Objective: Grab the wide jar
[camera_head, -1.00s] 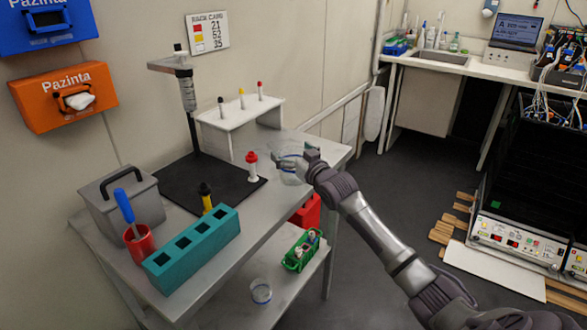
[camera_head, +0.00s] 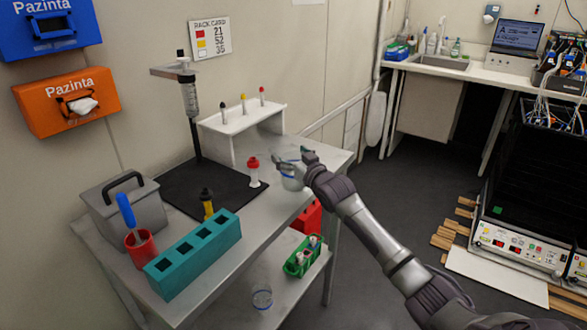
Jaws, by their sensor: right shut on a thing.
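My left gripper is not in view.
A white rack (camera_head: 240,130) with several capped tubes is behind. A teal block (camera_head: 195,255), grey box (camera_head: 124,205) and red cup (camera_head: 140,248) fill the front left. A green basket (camera_head: 302,257) sits on the lower shelf.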

